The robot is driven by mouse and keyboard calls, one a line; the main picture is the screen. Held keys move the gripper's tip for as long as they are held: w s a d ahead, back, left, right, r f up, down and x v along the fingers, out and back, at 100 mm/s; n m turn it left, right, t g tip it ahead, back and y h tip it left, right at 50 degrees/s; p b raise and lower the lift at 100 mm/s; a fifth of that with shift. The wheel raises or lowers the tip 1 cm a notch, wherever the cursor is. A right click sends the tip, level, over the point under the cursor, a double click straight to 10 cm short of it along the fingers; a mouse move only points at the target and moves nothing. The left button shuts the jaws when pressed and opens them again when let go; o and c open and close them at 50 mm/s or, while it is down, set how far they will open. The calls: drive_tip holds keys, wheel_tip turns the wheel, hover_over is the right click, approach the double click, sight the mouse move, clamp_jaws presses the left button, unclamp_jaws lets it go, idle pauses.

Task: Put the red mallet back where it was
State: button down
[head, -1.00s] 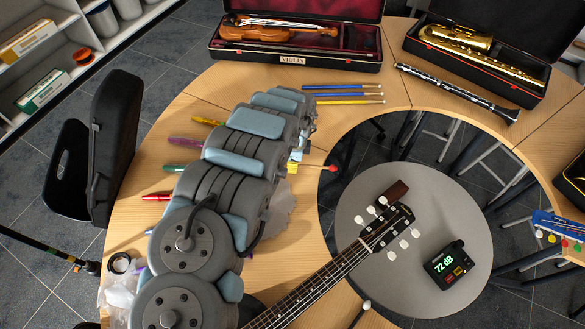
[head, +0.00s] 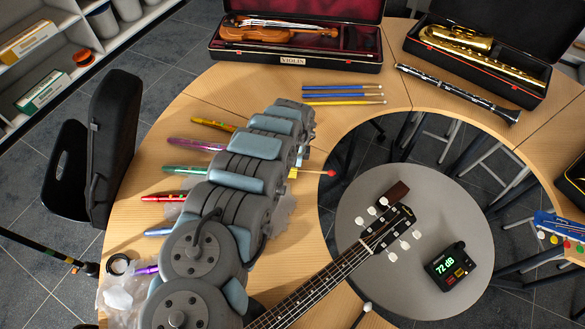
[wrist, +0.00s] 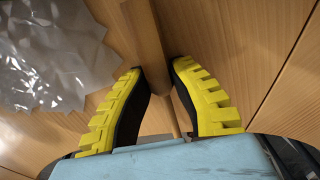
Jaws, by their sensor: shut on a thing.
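The red mallet's round red head (head: 331,173) shows in the head view just right of my arm, over the inner edge of the wooden table (head: 190,110). A short part of its pale stick shows beside it; the rest is hidden behind my arm. In the wrist view my gripper (wrist: 162,86) has its yellow-padded fingers closed around the wooden stick (wrist: 146,35). The red head is out of the wrist view. I cannot tell whether the stick touches the table.
Blue and yellow mallets (head: 343,95) lie at the back of the table. Several coloured tube-like pieces (head: 184,170) lie left of my arm. Clear plastic wrapping (wrist: 45,60) lies near my gripper. A guitar neck (head: 325,280) crosses the front, and a round grey stool (head: 455,215) stands in the opening.

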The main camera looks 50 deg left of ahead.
drive_tip(key=shift+f, duration=0.15)
drive_tip(key=c, duration=1)
unclamp_jaws()
drive_tip(key=shift+c, duration=0.2)
wheel_tip(320, 180, up, 12)
drive_tip(key=p, duration=0.1)
drive_tip(key=shift+w+d+r+p, duration=0.2)
drive_tip(key=shift+d+p, duration=0.1)
drive_tip(key=shift+p, duration=0.1)
